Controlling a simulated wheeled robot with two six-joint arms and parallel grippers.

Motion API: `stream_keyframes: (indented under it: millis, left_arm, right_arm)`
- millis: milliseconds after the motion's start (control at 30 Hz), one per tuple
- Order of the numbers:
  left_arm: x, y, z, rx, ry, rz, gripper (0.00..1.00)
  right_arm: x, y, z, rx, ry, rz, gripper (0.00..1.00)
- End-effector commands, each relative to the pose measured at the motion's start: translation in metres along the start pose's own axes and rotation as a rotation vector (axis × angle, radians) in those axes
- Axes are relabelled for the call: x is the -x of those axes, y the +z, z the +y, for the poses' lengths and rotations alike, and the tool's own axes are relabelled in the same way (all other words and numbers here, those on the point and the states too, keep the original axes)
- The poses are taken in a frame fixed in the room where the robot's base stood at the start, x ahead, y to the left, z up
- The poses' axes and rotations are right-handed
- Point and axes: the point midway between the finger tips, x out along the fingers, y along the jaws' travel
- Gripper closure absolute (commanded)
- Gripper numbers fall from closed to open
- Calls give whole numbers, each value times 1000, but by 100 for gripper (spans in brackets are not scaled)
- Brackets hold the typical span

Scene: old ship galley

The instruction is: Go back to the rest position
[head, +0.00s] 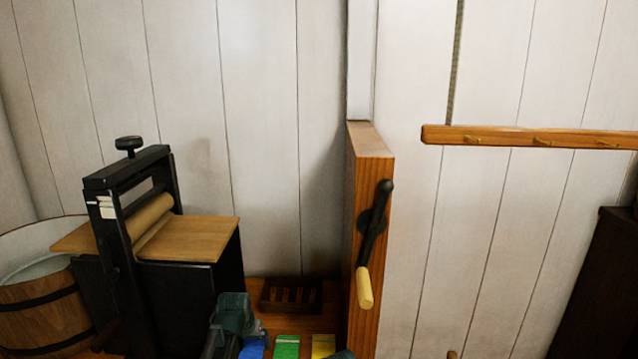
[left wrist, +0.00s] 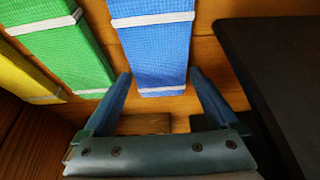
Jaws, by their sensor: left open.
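My left gripper (head: 226,345) is low in the head view, just right of the black press. In the head view the blue block (head: 253,348) is partly hidden by the gripper. A small dark teal part at the bottom edge of the head view may belong to my right arm; its jaws do not show.
A green block (head: 286,347) and a yellow block (head: 323,346) lie beside the blue one. A press (head: 128,270) and a wooden tub (head: 40,305) stand left. A slotted wooden rack (head: 291,295) lies behind. A wooden partition (head: 362,240) with a crank (head: 373,235) rises right.

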Motion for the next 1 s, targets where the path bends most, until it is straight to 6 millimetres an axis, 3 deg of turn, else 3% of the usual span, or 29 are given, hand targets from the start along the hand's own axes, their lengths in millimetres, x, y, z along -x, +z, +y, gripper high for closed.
stream_keyframes:
  millis: [100,567,767,1000]
  left_arm:
    - [-8,1,0,0,0,0,6]
    - [-4,1,0,0,0,-1,6]
    - [8,-1,0,0,0,0,6]
    - [37,-1,0,0,0,0,6]
  right_arm:
    - [-8,0,-1,0,1,0,25]
    - [-4,0,0,0,1,0,25]
    - [8,0,1,0,0,0,25]
    - [35,2,3,0,0,0,25]
